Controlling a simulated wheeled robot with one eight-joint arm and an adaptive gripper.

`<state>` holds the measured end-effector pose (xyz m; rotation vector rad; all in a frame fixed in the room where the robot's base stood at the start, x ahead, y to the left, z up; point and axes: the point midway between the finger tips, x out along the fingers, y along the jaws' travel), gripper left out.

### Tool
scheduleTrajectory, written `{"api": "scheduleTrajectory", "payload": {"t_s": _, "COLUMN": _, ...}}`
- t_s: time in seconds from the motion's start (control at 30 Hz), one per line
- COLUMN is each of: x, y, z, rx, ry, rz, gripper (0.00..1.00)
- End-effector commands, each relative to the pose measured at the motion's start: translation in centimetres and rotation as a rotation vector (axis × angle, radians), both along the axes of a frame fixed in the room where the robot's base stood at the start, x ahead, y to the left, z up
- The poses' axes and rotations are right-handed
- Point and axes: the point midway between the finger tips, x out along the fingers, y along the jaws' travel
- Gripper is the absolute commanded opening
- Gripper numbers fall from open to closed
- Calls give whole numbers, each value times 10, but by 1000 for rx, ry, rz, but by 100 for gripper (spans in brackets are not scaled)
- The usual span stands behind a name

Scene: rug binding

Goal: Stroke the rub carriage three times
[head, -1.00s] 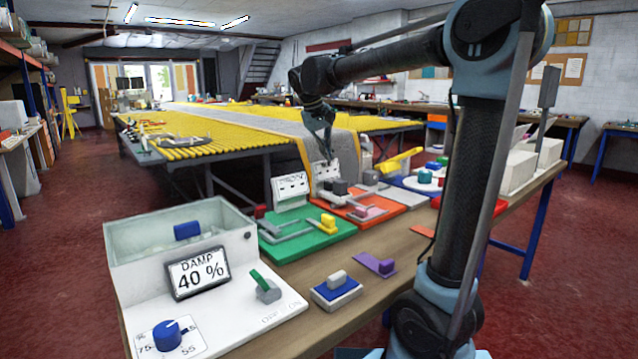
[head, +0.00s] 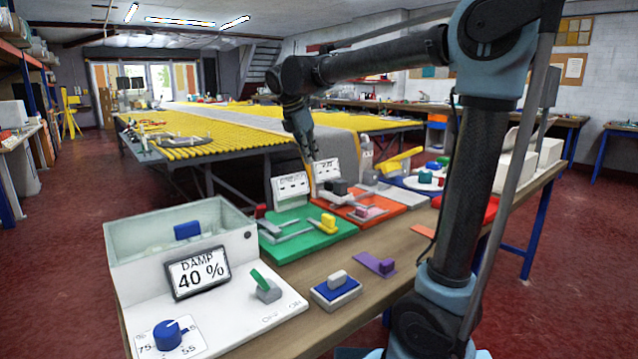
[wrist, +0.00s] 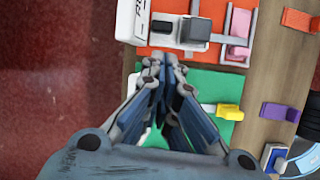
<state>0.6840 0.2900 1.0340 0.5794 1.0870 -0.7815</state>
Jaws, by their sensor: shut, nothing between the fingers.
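An orange board (head: 392,211) carries a light grey slide with a dark grey block (head: 338,187) and a pink block (head: 361,210). I cannot tell for certain which part is the rub carriage. In the wrist view the dark grey block (wrist: 195,30) sits on its light slide (wrist: 163,28), with the pink block (wrist: 240,26) to its right. My gripper (head: 309,158) is shut and empty, above and behind the boards by the white signs. In the wrist view its fingertips (wrist: 172,62) point near the border of the orange and green boards, apart from the dark block.
A green board (head: 330,238) with a yellow handle (head: 328,222) lies nearer. White sign stands (head: 290,188) rise behind the boards. A damp box (head: 180,233), a blue block (head: 336,289) and a purple piece (head: 375,263) sit on the bench. Yellow rollers fill the table behind.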

Motion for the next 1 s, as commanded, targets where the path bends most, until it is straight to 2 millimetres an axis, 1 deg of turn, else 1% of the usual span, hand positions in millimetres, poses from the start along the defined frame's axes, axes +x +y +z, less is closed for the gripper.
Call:
{"api": "scheduleTrajectory", "payload": {"t_s": 0.13, "x": -3, "y": 2, "z": 0, "rx": -26, "ry": 25, "rz": 90, "gripper": 0}}
{"api": "scheduleTrajectory", "payload": {"t_s": 0.23, "x": -2, "y": 2, "z": -3, "rx": -30, "ry": 30, "rz": 106, "gripper": 0}}
{"api": "scheduleTrajectory", "payload": {"t_s": 0.33, "x": 0, "y": 0, "z": -11, "rx": -30, "ry": 30, "rz": 106, "gripper": 0}}
{"api": "scheduleTrajectory", "payload": {"t_s": 0.73, "x": 16, "y": -18, "z": -69, "rx": -30, "ry": 29, "rz": 103, "gripper": 0}}
{"api": "scheduleTrajectory", "payload": {"t_s": 0.9, "x": 21, "y": -22, "z": -86, "rx": -30, "ry": 29, "rz": 103, "gripper": 0}}
{"api": "scheduleTrajectory", "payload": {"t_s": 1.0, "x": 22, "y": -24, "z": -91, "rx": -30, "ry": 29, "rz": 104, "gripper": 0}}
